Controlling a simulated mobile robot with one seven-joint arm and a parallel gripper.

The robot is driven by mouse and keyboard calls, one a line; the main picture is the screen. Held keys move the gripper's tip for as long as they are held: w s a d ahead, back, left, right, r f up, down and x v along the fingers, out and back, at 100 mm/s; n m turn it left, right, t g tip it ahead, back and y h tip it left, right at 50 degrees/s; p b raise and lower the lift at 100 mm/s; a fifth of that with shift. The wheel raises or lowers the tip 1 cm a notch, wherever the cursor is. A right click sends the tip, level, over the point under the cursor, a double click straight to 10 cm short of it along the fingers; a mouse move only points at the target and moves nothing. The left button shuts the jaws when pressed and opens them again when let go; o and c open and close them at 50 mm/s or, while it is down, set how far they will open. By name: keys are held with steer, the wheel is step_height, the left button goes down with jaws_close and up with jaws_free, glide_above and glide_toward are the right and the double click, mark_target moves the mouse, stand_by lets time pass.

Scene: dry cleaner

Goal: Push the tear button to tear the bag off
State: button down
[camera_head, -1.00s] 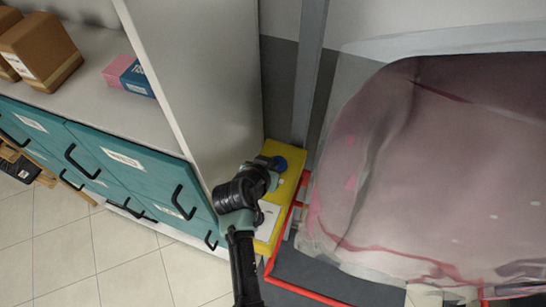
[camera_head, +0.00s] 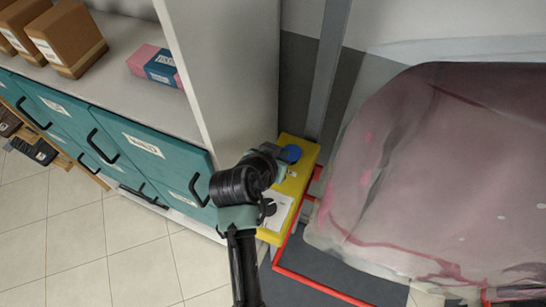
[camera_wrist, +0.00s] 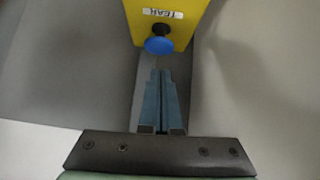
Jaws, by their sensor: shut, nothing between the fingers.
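The blue tear button (camera_head: 291,153) stands out from a yellow box (camera_head: 298,180) beside a grey post. In the wrist view the button (camera_wrist: 159,45) sits just beyond my fingertips, under an upside-down "TEAR" label (camera_wrist: 163,13) on the yellow box (camera_wrist: 195,14). My gripper (camera_wrist: 161,73) is shut and empty, its fingers pointing at the button; a small gap seems to show between them. In the head view my arm's dark wrist hides most of the gripper. The clear bag (camera_head: 420,165) covers a pink garment at the right.
A red frame (camera_head: 318,284) runs around the base below the bag. A grey post (camera_head: 328,75) rises behind the yellow box. Left stands a shelf unit (camera_head: 225,70) with teal drawers (camera_head: 145,150), brown boxes (camera_head: 66,38) and a pink-and-blue box (camera_head: 156,66). Tiled floor (camera_head: 80,240) is open at lower left.

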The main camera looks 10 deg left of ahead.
steer(key=shift+b+v, duration=0.45)
steer(key=shift+v, duration=2.05)
steer(key=shift+a, duration=0.1)
steer(key=w+r+n+t+y+b, duration=0.1)
steer(key=w+r+t+b, duration=0.2)
steer(key=r, duration=0.9)
steer(key=w+r+t+y+b, duration=0.1)
steer(key=w+r+t, duration=0.3)
steer(key=r, duration=0.8)
steer(key=s+d+r+t+b, duration=0.1)
steer(key=s+r+t, duration=0.2)
steer(key=s+r, duration=0.2)
steer(key=s+d+r+n+t, duration=0.1)
steer(key=s+r+t, duration=0.3)
steer(key=r, duration=0.7)
steer(key=s+d+r+n+t+y+b, duration=0.1)
steer(key=s+r+t, duration=0.3)
steer(key=s+r, duration=0.2)
step_height(320, 180, up, 2)
steer(key=shift+d+r+b, duration=0.15)
steer(key=shift+b, duration=0.15)
steer(key=shift+w, duration=0.1)
